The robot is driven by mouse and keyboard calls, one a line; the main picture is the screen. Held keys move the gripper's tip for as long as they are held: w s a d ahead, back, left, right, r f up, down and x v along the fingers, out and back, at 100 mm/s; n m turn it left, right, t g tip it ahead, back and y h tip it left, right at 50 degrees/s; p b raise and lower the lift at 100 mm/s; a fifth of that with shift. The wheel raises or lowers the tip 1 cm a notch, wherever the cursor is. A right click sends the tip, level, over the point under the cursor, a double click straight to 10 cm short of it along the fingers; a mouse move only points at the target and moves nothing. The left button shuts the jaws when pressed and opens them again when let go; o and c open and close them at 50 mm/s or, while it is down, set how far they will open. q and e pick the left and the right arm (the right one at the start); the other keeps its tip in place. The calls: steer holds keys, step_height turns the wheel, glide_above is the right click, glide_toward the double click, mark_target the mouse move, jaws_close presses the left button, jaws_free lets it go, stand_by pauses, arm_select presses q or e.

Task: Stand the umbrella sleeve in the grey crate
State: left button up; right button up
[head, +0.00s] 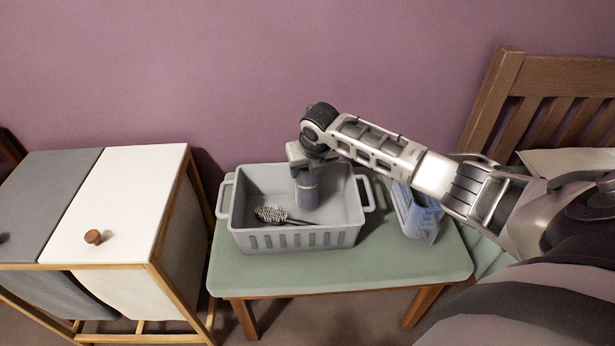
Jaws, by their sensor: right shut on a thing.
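The grey crate (296,239) stands on a green-topped bench. The umbrella sleeve (307,193), a dark blue-grey cylinder with a lighter band, is upright inside the crate, towards its right half. My right gripper (306,166) is above the crate and shut on the upper end of the sleeve. The gripper and wrist hide the sleeve's top. I cannot tell whether the sleeve's lower end touches the crate floor. My left gripper is not in view.
A dark hairbrush (276,215) lies in the crate's front left, close to the sleeve.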

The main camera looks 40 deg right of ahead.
step_height(320, 180, down, 2)
steer(key=shift+f, duration=0.2)
steer(key=o, duration=1.2)
steer(key=shift+f, duration=0.1)
steer(key=shift+o, duration=0.2)
